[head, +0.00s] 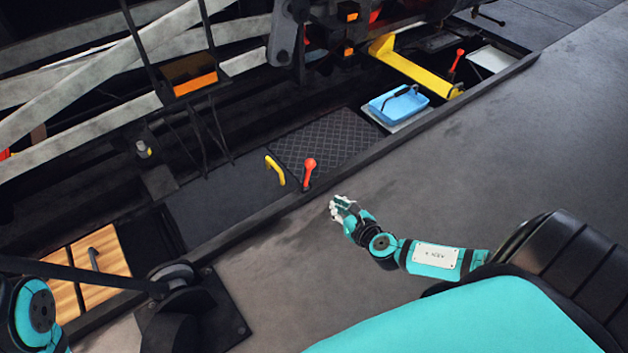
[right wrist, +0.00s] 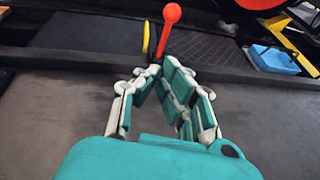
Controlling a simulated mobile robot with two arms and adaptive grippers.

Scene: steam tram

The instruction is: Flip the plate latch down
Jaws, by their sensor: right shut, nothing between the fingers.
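The plate latch, a red lever with a round knob (head: 309,166), stands upright at the near edge of the black chequered plate (head: 335,138). In the right wrist view the red lever (right wrist: 170,20) rises just beyond my fingertips. A yellow handle (head: 275,170) is just left of the lever. My right gripper (head: 335,206) is shut and empty over the grey floor, a little to the right and on the near side of the lever. It looks apart from the lever in the head view. My left gripper is outside the head view.
A dark raised edge (head: 240,228) runs along the recess, between my right gripper and the plate. A blue tray (head: 398,104) and a yellow beam (head: 415,68) lie farther right, with another red lever (head: 457,59). A wooden panel (head: 103,262) is at left. The grey floor is clear.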

